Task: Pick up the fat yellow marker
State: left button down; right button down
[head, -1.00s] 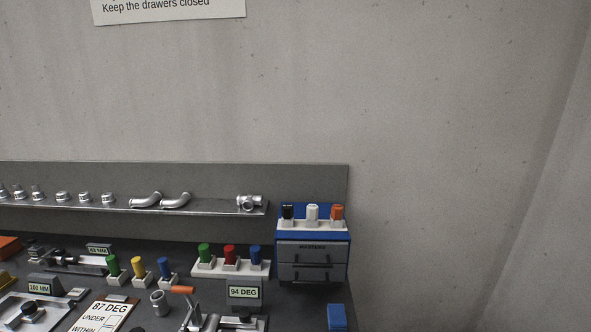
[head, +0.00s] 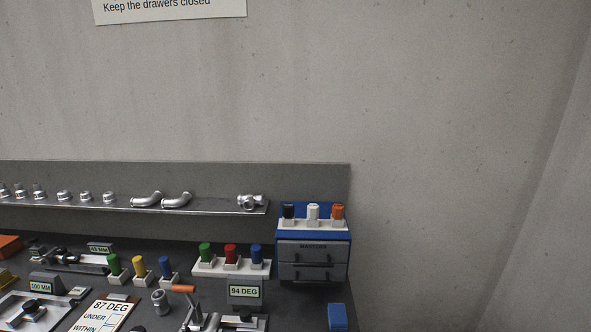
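A yellow marker (head: 139,266) stands upright in a small white holder on the dark bench, between a green marker (head: 113,264) and a blue marker (head: 165,265). It is the only clearly yellow marker in the head view. Whether it is fatter than its neighbours is hard to tell at this size. Nothing touches it apart from its holder. Neither of my grippers shows in the head view.
A white rack (head: 216,268) behind holds green, red and blue markers. A blue drawer cabinet (head: 313,236) carries black, white and orange markers. A shelf (head: 230,207) holds pipe fittings.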

aim_at(138, 262)
jog(key=u, duration=1.25)
